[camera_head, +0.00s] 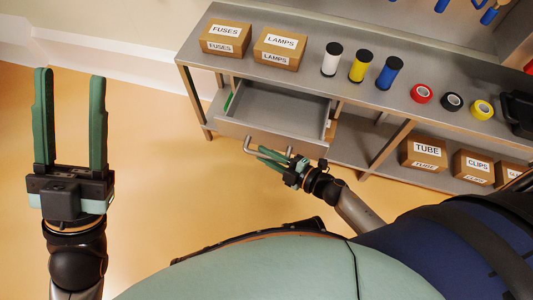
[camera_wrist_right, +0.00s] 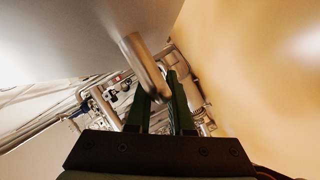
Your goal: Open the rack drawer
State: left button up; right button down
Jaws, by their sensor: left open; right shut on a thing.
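The grey rack drawer (camera_head: 232,129) stands pulled out from under the left end of the bench, and its empty inside shows. Its bar handle (camera_head: 248,145) is on the front face. My right gripper (camera_head: 264,154) is at the handle, with its green fingers shut on the bar. In the right wrist view the handle bar (camera_wrist_right: 146,68) passes between the fingers (camera_wrist_right: 160,92), and the drawer's grey front (camera_wrist_right: 60,35) fills the upper left. My left gripper (camera_head: 70,75) is open and empty over the floor at the left, away from the drawer.
The bench top (camera_head: 300,88) carries a FUSES box (camera_head: 225,36), a LAMPS box (camera_head: 279,47), spools and tape rolls. A TUBE box (camera_head: 424,152) and other boxes stand on the lower shelf. The orange floor (camera_head: 165,160) in front of the drawer is clear.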

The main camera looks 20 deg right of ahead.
jog(key=shift+d, duration=0.1)
jog(key=c, duration=0.8)
grip_release()
pick_arm(q)
notch_tip(320, 180, up, 3)
jog(key=p, duration=0.3)
jog(key=shift+a+m, duration=0.15)
jog(key=shift+m, duration=0.25)
pick_arm(e)
jog(key=v, duration=1.2)
jog(key=shift+s, duration=0.25)
jog(key=shift+d, duration=0.1)
